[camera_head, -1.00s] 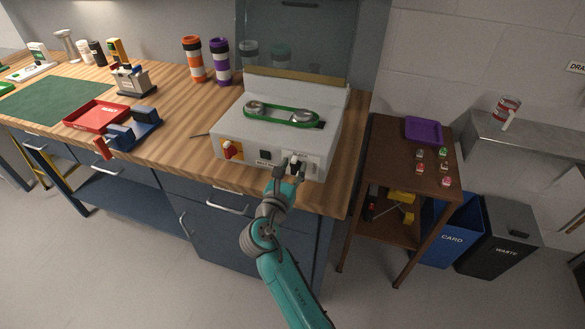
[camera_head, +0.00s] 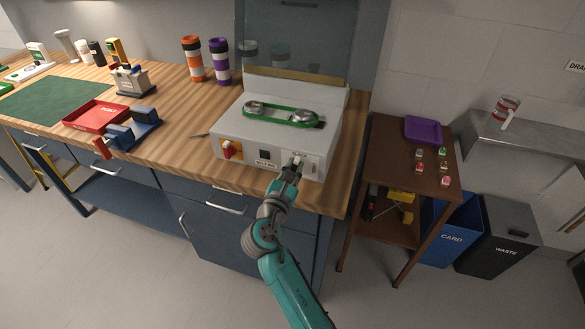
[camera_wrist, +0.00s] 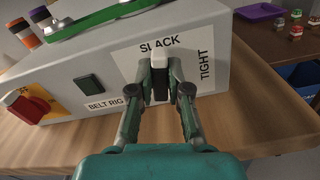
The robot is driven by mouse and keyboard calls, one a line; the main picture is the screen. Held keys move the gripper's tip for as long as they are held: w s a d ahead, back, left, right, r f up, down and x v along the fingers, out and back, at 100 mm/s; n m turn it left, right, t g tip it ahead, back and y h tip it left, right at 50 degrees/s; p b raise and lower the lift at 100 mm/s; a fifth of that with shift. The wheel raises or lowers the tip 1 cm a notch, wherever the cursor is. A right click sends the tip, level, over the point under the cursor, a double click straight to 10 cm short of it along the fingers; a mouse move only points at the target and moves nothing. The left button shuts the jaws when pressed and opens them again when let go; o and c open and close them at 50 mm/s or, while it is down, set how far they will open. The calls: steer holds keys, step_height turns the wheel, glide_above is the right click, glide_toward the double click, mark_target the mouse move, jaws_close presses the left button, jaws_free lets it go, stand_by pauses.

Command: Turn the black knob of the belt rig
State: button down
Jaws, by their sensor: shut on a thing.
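The belt rig (camera_head: 232,128) is a light grey box on the bench, with a green belt (camera_head: 283,115) around two pulleys on top. Its black knob (camera_wrist: 160,83) shows in the wrist view on a white panel marked SLACK above and TIGHT to the right. A pale mark at the knob's top points up toward SLACK. My gripper (camera_wrist: 160,86) is shut on the knob, one finger on each side. In the head view my gripper (camera_head: 292,167) is at the right end of the rig's front and mostly hides the knob.
A red switch (camera_wrist: 32,105) on a yellow plate and a dark square button (camera_wrist: 88,89) sit left of the knob. A red tray (camera_head: 95,114) and a blue fixture (camera_head: 135,132) lie farther left. A brown side table (camera_head: 385,155) stands to the right.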

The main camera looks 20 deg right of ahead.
steer(key=m, duration=0.3)
steer(key=shift+s+d+f+m, duration=0.1)
steer(key=shift+s+d+m, duration=0.05)
steer(key=shift+d+m, duration=0.15)
steer(key=m, duration=0.3)
steer(key=shift+s+d+f+m, duration=0.15)
steer(key=shift+f+m, duration=0.05)
steer(key=shift+m, duration=0.1)
steer(key=m, duration=0.3)
steer(key=shift+d+f+m, duration=0.1)
steer(key=shift+f+m, duration=0.15)
steer(key=shift+m, duration=0.15)
steer(key=shift+s+f+m, duration=0.1)
steer(key=shift+f+m, duration=0.1)
steer(key=shift+m, duration=0.85)
steer(key=shift+f+m, duration=0.15)
steer(key=shift+m, duration=0.9)
steer(key=c, duration=1.1)
jaws_free()
steer(key=shift+d, duration=0.1)
